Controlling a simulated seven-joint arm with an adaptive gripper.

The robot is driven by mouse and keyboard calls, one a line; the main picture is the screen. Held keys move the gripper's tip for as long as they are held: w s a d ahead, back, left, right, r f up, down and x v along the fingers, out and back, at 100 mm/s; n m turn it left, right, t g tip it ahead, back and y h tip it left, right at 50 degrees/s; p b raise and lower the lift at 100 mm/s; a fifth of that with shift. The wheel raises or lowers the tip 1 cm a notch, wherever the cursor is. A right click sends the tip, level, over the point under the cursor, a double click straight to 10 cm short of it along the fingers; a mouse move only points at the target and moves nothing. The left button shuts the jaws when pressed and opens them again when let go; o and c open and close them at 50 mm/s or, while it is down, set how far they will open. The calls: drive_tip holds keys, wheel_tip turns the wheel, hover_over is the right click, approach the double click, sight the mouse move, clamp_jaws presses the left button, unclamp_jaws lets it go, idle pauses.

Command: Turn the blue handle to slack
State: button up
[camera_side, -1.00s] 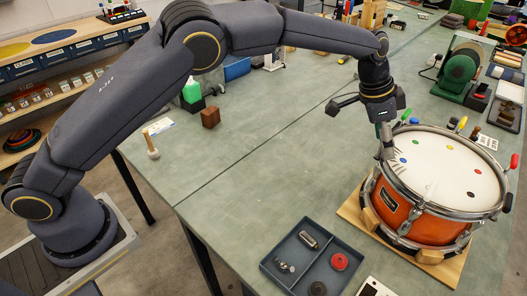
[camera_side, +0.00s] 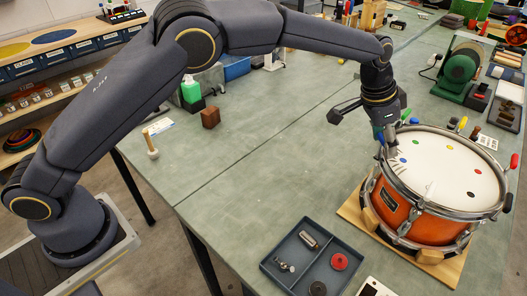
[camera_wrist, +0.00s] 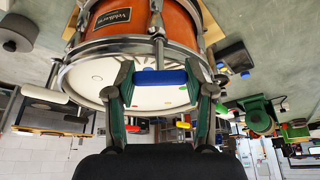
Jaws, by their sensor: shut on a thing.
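The blue handle (camera_wrist: 160,77) is a short blue bar at the drum's rim, seen in the wrist view beside the maker's label. My gripper (camera_wrist: 160,83) has one finger at each end of it and is shut on it. In the side view my gripper (camera_side: 390,151) reaches down to the near left rim of the orange drum (camera_side: 433,224), and its fingers largely hide what they hold there. The white drumhead (camera_side: 445,170) bears small coloured dots.
The drum stands on a wooden board (camera_side: 430,256). Other coloured handles, such as a yellow one (camera_side: 453,121), sit around the rim. A grey tray (camera_side: 312,262) with small parts lies in front. A green grinder (camera_side: 458,72) stands behind.

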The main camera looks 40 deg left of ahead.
drive_tip(key=n+y, duration=0.1)
drive_tip(key=n, duration=0.2)
drive_tip(key=shift+n+t, duration=0.3)
drive_tip(key=shift+n+y, duration=1)
drive_tip(key=shift+n, duration=1.3)
drive_tip(key=o, duration=1.2)
drive_tip(key=shift+c, duration=0.2)
drive_tip(key=v, duration=1.2)
drive_tip(key=shift+s, duration=0.3)
